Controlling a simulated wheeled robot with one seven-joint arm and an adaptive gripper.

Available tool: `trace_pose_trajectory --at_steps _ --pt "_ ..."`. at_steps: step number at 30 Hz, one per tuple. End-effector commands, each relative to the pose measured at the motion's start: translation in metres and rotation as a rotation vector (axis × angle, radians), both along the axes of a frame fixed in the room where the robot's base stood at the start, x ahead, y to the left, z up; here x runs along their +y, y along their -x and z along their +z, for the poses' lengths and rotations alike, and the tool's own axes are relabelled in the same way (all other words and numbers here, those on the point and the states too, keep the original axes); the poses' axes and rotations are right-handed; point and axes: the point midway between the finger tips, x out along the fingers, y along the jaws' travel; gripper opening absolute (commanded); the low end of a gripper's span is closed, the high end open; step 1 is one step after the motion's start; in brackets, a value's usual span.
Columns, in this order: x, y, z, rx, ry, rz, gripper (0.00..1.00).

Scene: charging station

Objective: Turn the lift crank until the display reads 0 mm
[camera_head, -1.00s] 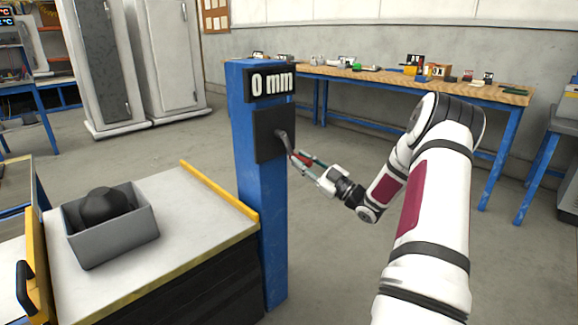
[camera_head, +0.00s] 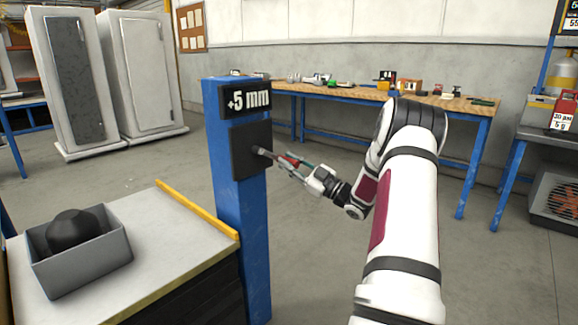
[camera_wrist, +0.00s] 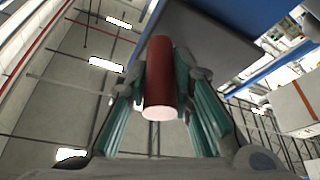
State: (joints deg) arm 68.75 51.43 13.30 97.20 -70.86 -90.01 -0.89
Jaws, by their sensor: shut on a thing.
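The blue lift post (camera_head: 228,200) stands at the centre left of the head view. Its black display (camera_head: 246,99) reads +5 mm. Below the display is a dark plate (camera_head: 246,150) with the lift crank (camera_head: 263,152) coming out of it. My gripper (camera_head: 294,163) is at the crank, to the right of the post. In the wrist view my gripper (camera_wrist: 160,90) is shut on the crank's red handle (camera_wrist: 160,75), with a green-lined finger on each side. The handle's pale round end faces the wrist camera.
A table (camera_head: 60,301) with a yellow edge stands left of the post and bears a grey bin (camera_head: 85,268) holding a dark lump (camera_head: 72,230). A wooden workbench (camera_head: 350,92) with several small objects stands behind. Open floor lies between post and workbench.

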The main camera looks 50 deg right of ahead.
Motion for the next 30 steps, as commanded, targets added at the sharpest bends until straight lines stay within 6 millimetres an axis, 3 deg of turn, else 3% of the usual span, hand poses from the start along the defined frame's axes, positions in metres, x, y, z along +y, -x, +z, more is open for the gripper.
trace_pose_trajectory --at_steps 12,13,15,25,30 --pt "-0.002 0.0 0.003 -0.006 0.001 -0.005 0.0" --pt "-0.002 0.0 0.003 -0.006 0.001 -0.005 0.25" --pt "-0.002 0.0 0.003 -0.005 0.001 -0.004 0.41" --pt "-0.001 0.001 0.001 -0.002 0.0 -0.002 0.41" --pt "-0.005 0.015 -0.005 0.0 -0.001 -0.002 0.41"
